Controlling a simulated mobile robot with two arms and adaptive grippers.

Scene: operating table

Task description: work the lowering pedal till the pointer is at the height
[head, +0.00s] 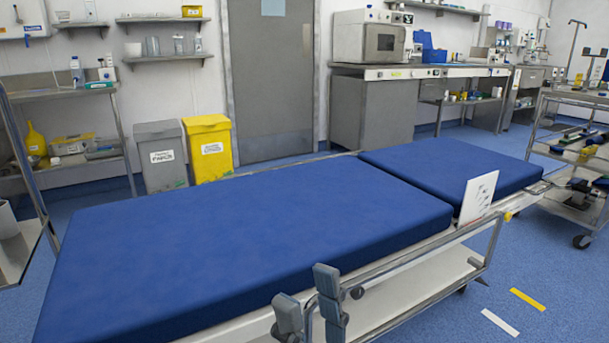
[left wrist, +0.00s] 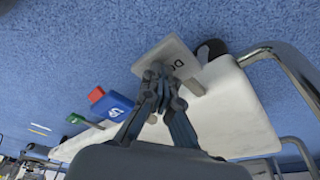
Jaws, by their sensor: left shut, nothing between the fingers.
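In the left wrist view a pale plate pedal (left wrist: 172,52) bears dark letters beginning "DO". My left gripper (left wrist: 158,82) is shut and empty, its fingertips over the near edge of this plate; I cannot tell if they touch it. A blue pedal (left wrist: 116,106) with white marks, a red block (left wrist: 96,95) and a green piece (left wrist: 75,118) lie to its left. In the head view a white card (head: 478,197) stands at the bed's near side; its marks and any pointer are too small to read. My right gripper (head: 309,305) is open, its fingers apart by the near rail.
The operating table's blue mattress (head: 230,245) fills the middle of the head view. A white lower shelf (head: 410,295) and metal rails lie under it. Yellow (head: 208,150) and grey bins (head: 162,158) stand behind. The floor at the right front is clear apart from tape strips.

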